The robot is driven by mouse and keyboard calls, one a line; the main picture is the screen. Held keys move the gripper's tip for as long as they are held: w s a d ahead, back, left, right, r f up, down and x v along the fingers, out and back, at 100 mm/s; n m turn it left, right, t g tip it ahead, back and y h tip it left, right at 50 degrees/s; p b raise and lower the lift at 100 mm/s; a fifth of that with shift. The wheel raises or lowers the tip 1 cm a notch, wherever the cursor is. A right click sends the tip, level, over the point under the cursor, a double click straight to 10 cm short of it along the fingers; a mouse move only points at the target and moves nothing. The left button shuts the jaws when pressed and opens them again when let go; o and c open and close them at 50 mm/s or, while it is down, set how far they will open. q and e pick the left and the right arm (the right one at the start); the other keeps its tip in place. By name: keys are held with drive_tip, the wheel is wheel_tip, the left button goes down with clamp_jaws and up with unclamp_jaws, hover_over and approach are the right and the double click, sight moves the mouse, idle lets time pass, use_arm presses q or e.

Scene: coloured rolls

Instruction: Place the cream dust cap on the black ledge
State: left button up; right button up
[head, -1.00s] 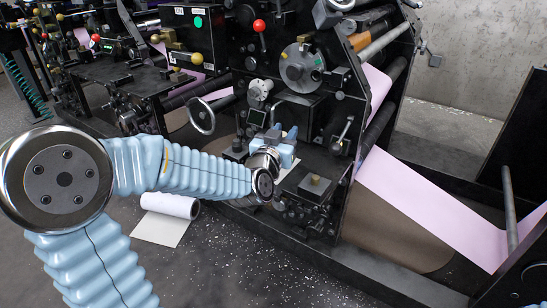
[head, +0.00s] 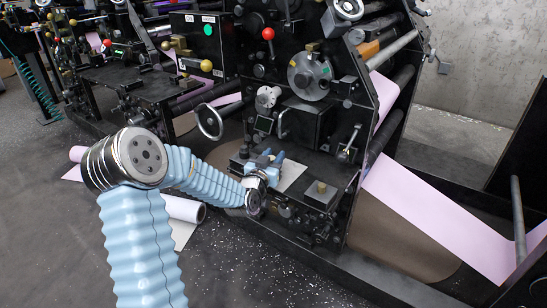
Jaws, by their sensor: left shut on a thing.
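My left gripper (head: 272,164) is low over the black ledge (head: 335,172) on the front of the press. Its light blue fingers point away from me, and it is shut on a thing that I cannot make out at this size. I cannot pick out the cream dust cap anywhere; the fingers and wrist may hide it. I cannot tell whether the held thing touches the ledge. A pale sheet (head: 293,177) lies on the ledge just right of the gripper. My right gripper is not in view.
A black block with a brass knob (head: 320,189) stands on the ledge right of the gripper. A handwheel (head: 209,122) is to its left. A white paper roll (head: 185,208) lies on the floor behind my left arm. A pink web (head: 435,215) runs out at right.

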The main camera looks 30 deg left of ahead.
use_arm(q)
drive_tip(key=shift+f, duration=0.15)
drive_tip(key=o, duration=1)
drive_tip(key=shift+r, duration=0.3)
drive_tip(key=s+d+b, duration=0.1)
drive_tip(key=s+d, duration=0.1)
drive_tip(key=s, duration=1)
drive_tip(key=shift+b, duration=0.3)
drive_tip(key=shift+f, duration=0.15)
